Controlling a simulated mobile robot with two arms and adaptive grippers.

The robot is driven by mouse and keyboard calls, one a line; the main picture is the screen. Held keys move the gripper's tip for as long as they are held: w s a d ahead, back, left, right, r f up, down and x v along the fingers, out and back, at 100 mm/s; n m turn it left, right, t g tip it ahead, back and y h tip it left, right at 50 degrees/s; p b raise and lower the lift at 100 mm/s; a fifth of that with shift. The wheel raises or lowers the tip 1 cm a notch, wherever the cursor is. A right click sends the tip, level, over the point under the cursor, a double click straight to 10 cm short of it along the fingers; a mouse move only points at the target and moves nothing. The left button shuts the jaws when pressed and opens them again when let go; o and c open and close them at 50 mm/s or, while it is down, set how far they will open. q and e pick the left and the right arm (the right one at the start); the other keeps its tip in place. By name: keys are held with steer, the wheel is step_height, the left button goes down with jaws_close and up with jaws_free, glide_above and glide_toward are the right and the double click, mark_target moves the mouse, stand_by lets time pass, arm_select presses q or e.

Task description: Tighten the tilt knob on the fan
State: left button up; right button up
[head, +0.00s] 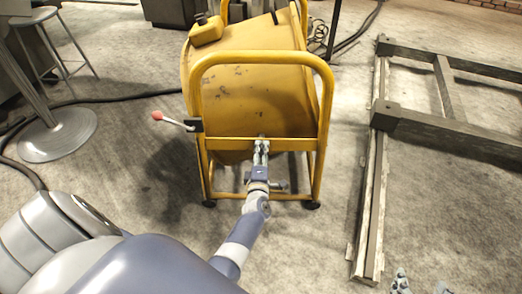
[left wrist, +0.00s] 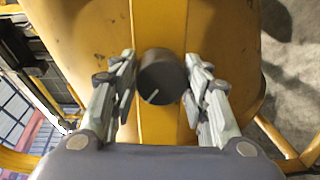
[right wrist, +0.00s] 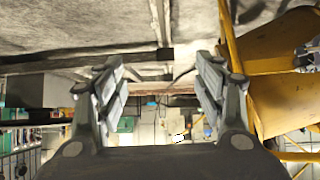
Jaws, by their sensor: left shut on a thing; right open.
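The yellow drum fan (head: 250,95) stands in its tubular frame on the floor ahead of me. In the left wrist view, the dark round tilt knob (left wrist: 161,80) with a pale index line sits on a yellow bar. My left gripper (head: 261,142) reaches the front crossbar of the fan; its fingers (left wrist: 161,88) lie on both sides of the knob and are shut on it. In the head view the gripper hides the knob. My right gripper (right wrist: 165,75) is open and empty, to the right of the fan; its fingertips show at the head view's bottom edge (head: 421,284).
A red-tipped lever (head: 157,115) sticks out left of the fan frame. A stool (head: 55,45) and a round metal base (head: 58,134) stand at left, with a black cable on the floor. A dark wooden frame (head: 440,130) lies at right. Floor between is clear.

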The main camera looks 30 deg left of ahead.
arm_select(q)
steer(key=m+p, duration=0.2)
steer(key=m, duration=0.4)
steer(key=shift+d, duration=0.1)
steer(key=shift+m+g, duration=0.3)
steer(key=shift+m, duration=0.1)
steer(key=shift+m+p, duration=0.45)
steer(key=shift+m, duration=1.05)
arm_select(e)
steer(key=s+d+f+g, duration=0.2)
steer(key=s+g, duration=0.1)
steer(key=s, duration=0.3)
steer(key=s+d+f+g+h, duration=0.1)
steer(key=s+d+f+g, duration=0.1)
steer(key=s, duration=0.4)
steer(key=shift+f+g+h, duration=0.3)
steer(key=shift+f+g, duration=0.1)
steer(key=shift+g, duration=0.4)
arm_select(q)
steer(key=shift+y, duration=0.4)
arm_select(e)
steer(key=shift+a, duration=0.1)
arm_select(q)
steer(key=o, duration=1.1)
steer(key=shift+c, duration=0.2)
